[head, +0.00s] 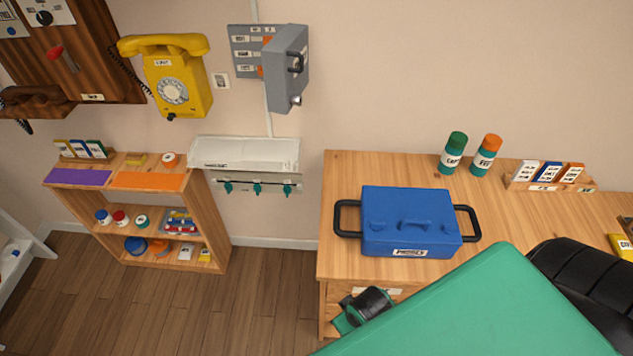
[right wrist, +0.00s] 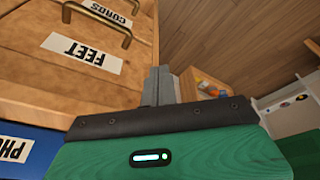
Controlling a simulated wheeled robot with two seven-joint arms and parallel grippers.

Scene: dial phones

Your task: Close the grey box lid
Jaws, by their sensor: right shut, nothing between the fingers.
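The grey box (head: 243,52) is on the wall at the top middle of the head view. Its grey lid (head: 288,68), with a black handle, stands open, swung out from the wall and covering part of the inside. Labels and some orange show in the box behind it. My right gripper shows in the right wrist view as grey fingers (right wrist: 158,86), shut and empty, beside a wooden drawer front. It is far below and to the right of the box, not touching the lid. My left gripper is not in view.
A wooden desk (head: 345,170) carries a blue case (head: 410,222), two canisters and a rack of small boxes. A yellow phone (head: 180,82) hangs left of the grey box. A white shelf (head: 245,153) with hooks is below it. A low bookcase (head: 215,235) stands left.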

